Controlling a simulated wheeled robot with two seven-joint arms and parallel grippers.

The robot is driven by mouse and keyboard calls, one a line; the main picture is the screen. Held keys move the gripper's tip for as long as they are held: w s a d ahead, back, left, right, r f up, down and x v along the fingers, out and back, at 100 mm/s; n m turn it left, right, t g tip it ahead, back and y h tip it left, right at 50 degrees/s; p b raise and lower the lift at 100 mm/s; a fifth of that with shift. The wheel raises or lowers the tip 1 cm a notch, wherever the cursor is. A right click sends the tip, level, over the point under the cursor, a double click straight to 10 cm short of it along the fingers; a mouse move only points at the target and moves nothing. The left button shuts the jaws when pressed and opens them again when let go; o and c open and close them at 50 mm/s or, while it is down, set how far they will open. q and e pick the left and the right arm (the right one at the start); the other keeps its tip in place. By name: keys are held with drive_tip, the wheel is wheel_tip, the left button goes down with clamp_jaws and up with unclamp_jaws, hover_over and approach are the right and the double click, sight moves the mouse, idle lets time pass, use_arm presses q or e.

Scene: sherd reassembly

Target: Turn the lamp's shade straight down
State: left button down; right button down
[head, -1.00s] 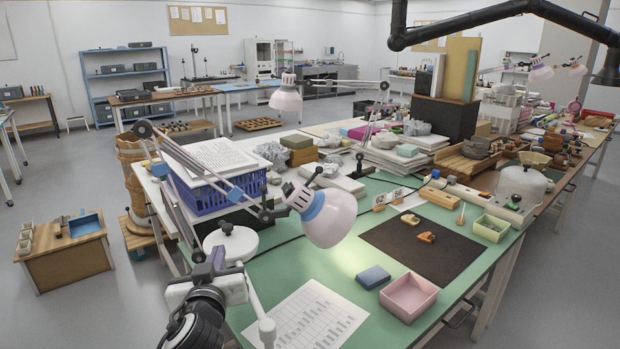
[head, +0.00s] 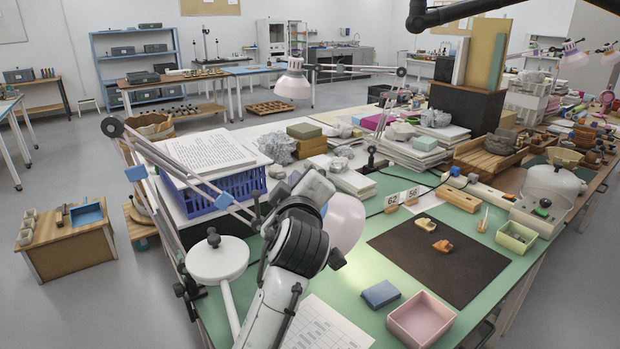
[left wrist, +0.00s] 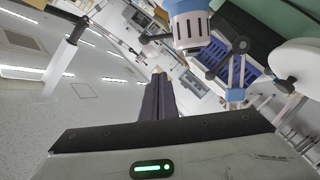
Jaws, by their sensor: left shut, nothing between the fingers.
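The lamp's pinkish-white shade (head: 346,222) is in the middle of the head view, partly hidden behind my left arm. Its visible part leans down to the right; its opening is hidden. In the left wrist view the lamp head shows as a slotted pale neck with a blue collar (left wrist: 189,27). My right gripper is out of view.
The lamp's jointed arm (head: 178,160) runs beside a blue crate (head: 235,187) with papers on it. A white round disc (head: 217,262) stands at front left. A dark mat (head: 470,265), pink tray (head: 421,318) and blue block (head: 380,293) lie on the green table.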

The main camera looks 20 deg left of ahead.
use_arm(q)
drive_tip(key=p+x, duration=0.1)
drive_tip(key=x, duration=0.4)
drive_tip(key=shift+w+a, duration=0.2)
drive_tip(key=shift+w, duration=0.15)
drive_tip(key=shift+w+d+f, duration=0.8)
drive_tip(key=shift+d+f, duration=0.2)
drive_tip(key=shift+f, duration=0.15)
drive_tip(key=shift+w+d+f, duration=0.15)
drive_tip(key=shift+d+f, duration=0.15)
